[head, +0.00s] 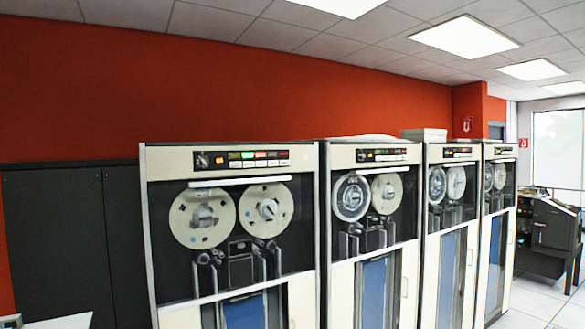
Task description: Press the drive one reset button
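A row of tall cream-framed tape drives runs from the centre to the right in the head view. The nearest tape drive (231,238) has two reels and a narrow control panel (241,160) at its top. The panel holds a row of small coloured buttons, with an orange lit one at left, and green and red ones further right. The labels are too small to read, so I cannot tell which is the reset button or which drive is number one. Neither of my grippers is in view.
More tape drives (375,230) stand to the right, receding. Dark cabinets (72,240) stand at left against a red wall. A white table corner (70,321) shows at bottom left. A dark machine (548,238) stands at far right, with open pale floor (535,300) before it.

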